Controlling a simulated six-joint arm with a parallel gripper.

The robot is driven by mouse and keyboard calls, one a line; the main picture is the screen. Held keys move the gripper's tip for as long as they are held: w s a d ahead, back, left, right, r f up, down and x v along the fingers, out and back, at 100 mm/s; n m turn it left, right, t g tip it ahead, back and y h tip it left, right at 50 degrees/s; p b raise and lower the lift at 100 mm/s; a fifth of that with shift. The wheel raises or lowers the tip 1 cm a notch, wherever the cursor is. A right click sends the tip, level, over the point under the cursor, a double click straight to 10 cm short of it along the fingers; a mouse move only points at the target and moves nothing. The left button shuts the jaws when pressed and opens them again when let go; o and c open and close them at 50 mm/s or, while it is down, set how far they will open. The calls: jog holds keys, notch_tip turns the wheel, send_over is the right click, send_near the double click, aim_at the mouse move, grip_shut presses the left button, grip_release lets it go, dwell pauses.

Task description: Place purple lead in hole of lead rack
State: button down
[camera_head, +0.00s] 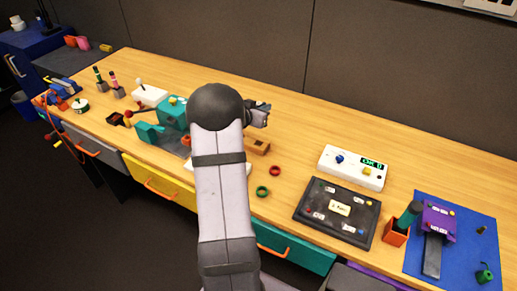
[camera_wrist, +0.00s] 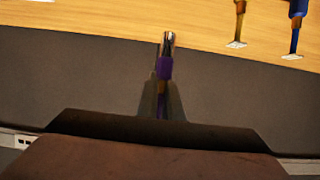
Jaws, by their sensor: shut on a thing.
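My gripper (camera_wrist: 161,84) is shut on the purple lead (camera_wrist: 166,67), whose metal tip points up and away in the wrist view. In the head view my gripper (camera_head: 262,114) shows partly behind my dark arm joint, above the bench; the lead cannot be made out there. A small brown wooden block (camera_head: 258,147) with a dark spot on top lies just below my gripper in that picture. It may be the lead rack, but I cannot tell for sure. No rack hole is clear in the wrist view.
The wrist view shows a yellow-brown piece (camera_wrist: 239,24) and a blue piece (camera_wrist: 296,28) over the wooden bench.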

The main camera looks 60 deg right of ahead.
jog(key=shift+f, duration=0.1)
jog(key=shift+f+p, duration=0.4)
jog(key=shift+f, duration=4.5)
jog(key=shift+f, duration=0.2)
jog(key=c, duration=1.9)
grip_release()
jog(key=shift+r, duration=0.15)
jog(key=shift+a+r, duration=0.1)
jog(key=b+v, duration=0.1)
jog(key=v, duration=1.1)
jog(key=shift+s+b, duration=0.1)
jog(key=shift+b, duration=0.2)
